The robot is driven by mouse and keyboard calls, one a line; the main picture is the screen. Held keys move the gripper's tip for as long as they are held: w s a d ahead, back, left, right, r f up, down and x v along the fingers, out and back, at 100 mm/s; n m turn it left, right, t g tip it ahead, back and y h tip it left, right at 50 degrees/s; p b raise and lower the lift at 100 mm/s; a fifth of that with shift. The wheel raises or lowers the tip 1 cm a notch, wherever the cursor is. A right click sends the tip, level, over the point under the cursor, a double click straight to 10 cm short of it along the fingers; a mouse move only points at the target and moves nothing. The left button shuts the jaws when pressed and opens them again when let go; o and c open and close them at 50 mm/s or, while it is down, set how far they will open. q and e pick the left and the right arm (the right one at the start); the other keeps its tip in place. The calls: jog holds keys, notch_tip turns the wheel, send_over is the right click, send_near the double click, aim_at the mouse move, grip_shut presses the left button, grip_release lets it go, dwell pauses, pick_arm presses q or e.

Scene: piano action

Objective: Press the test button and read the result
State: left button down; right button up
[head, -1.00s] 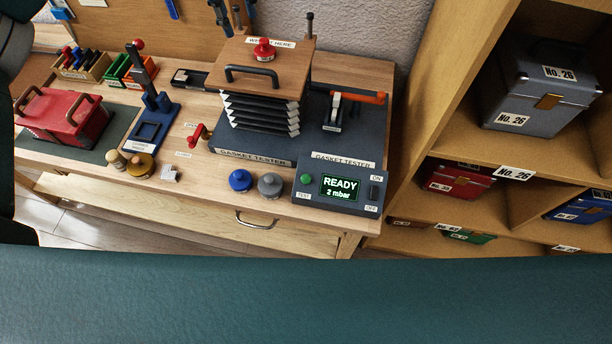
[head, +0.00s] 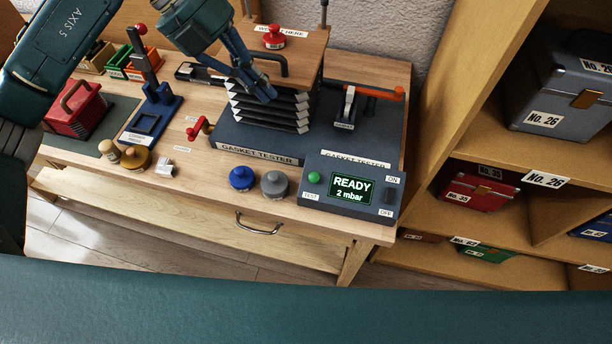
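The gasket tester (head: 257,153) stands on the bench with its bellows (head: 293,110) under a wooden top plate. Its control box (head: 326,207) at the front right has a green button (head: 314,178) labelled TEST. The lit display (head: 351,187) reads "READY 2 mbar". An ON/OFF rocker switch (head: 388,195) is right of the display. My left gripper (head: 264,92) hangs in front of the bellows, above and left of the green button and apart from it. Its fingers look close together, but whether they are shut is unclear. My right gripper is not in view.
A red-handled valve lever (head: 199,128), a blue weight (head: 242,178) and a grey weight (head: 274,184) are left of the control box. A toggle clamp with an orange handle (head: 384,92) is behind it. A shelf with numbered boxes (head: 561,95) stands at the right.

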pick_arm(q)
jog(key=s+f+n+h+b, duration=0.3)
jog(key=s+f+n+b, duration=0.2)
jog(key=n, duration=0.8)
jog(key=shift+s+f+n+g, duration=0.3)
jog(key=shift+s+f, duration=0.1)
jog(key=shift+s, duration=0.5)
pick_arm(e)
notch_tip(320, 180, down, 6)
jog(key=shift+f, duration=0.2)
pick_arm(q)
jog(key=shift+a, duration=0.1)
jog(key=p, duration=0.2)
send_over(314, 178)
jog(key=s+a, duration=0.2)
jog(key=a, duration=0.1)
notch_tip(314, 178, down, 6)
jog(key=f, duration=0.1)
jog(key=w+f, duration=0.1)
jog(key=d+f, duration=0.1)
jog(key=shift+w+d+f, duration=0.1)
jog(key=shift+w+f, duration=0.1)
jog(key=shift+w, duration=0.15)
jog(key=shift+w+f, duration=0.15)
jog(key=shift+f, duration=0.25)
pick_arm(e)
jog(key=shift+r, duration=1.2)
